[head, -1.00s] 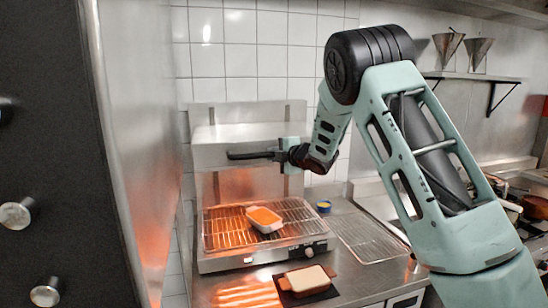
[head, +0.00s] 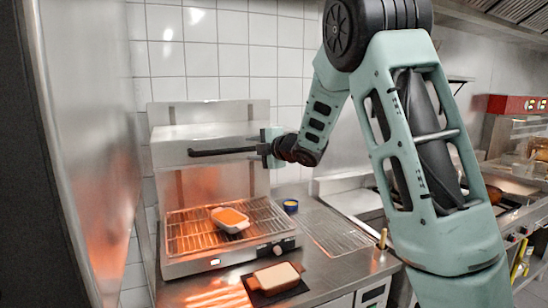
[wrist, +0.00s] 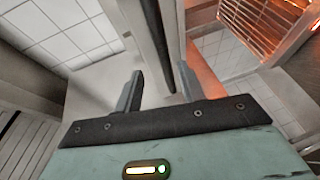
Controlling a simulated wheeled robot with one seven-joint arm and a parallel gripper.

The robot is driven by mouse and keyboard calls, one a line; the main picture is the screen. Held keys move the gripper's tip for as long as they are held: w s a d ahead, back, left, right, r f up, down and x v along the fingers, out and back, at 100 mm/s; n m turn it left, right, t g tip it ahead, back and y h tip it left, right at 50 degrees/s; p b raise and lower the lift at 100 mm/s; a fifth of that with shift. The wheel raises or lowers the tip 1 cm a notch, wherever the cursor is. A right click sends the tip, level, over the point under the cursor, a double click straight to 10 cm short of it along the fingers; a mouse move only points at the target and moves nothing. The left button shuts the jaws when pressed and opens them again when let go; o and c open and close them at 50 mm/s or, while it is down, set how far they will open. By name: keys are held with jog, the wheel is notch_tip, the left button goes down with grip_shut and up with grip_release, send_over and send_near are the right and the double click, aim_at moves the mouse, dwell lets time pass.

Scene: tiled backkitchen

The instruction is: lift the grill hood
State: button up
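The grill hood (head: 205,133) is a pale metal box above the glowing grill rack (head: 185,236), with a clear gap between them. Its long dark bar handle (head: 222,151) runs along the front. My gripper (head: 263,149) is at the right end of this handle. In the wrist view the two fingers of my gripper (wrist: 160,70) stand apart, with the handle bar (wrist: 152,35) passing between them. Space shows beside the bar, so the fingers look open around it. In the head view the gripper hides the handle's right end.
A white dish with orange food (head: 230,219) sits on the rack. A steel wall (head: 95,150) stands close on the left. A wire rack (head: 335,232) lies right of the grill.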

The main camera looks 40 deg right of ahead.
jog(key=b+v, duration=0.2)
jog(key=v, duration=0.7)
jog(key=s+a+f+m+g+b, duration=0.2)
jog(key=s+a+f+m+g, duration=0.2)
jog(key=a+f, duration=0.6)
jog(key=s+a+f+m+g+b, duration=0.2)
jog(key=s+a+f+m+g, duration=0.3)
jog(key=a, duration=0.9)
jog(key=s+a+f+g, duration=0.2)
jog(key=s+a+f, duration=0.1)
jog(key=s, duration=0.5)
jog(key=s+a+f+m+g+h+b, duration=0.1)
jog(key=s+a+f+g, duration=0.1)
jog(key=s, duration=0.6)
jog(key=s+a+f+g, duration=0.2)
jog(key=s+a+f, duration=0.3)
jog(key=s, duration=0.3)
jog(key=shift+s+f+m+g+b, duration=0.25)
jog(key=shift+m+g+b, duration=0.05)
jog(key=shift+g+b, duration=0.1)
jog(key=shift+o, duration=0.2)
jog(key=shift+a, duration=0.1)
